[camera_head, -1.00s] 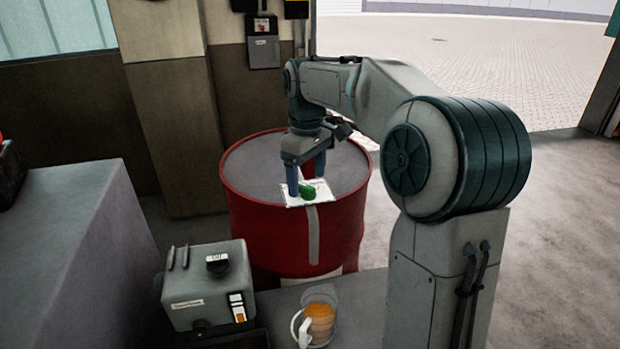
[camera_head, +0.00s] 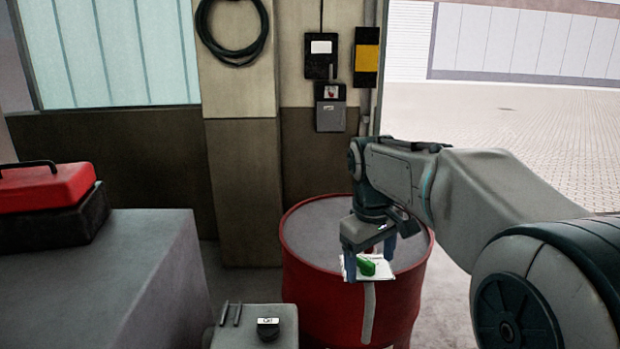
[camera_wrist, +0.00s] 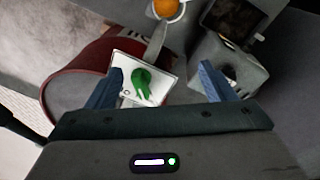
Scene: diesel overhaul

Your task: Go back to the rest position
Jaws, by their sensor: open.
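My gripper (camera_head: 368,263) is over the near edge of the red drum (camera_head: 318,300). It also shows in the wrist view (camera_wrist: 158,85), its two blue fingers apart and nothing held between them.
A grey box-shaped device (camera_head: 255,325) stands in front, left of the drum. A red toolbox (camera_head: 45,188) sits on a dark case on the grey block (camera_head: 130,265) at left. An orange thing (camera_wrist: 166,8) shows at the wrist view's top. Paved ground (camera_head: 500,120) is open behind.

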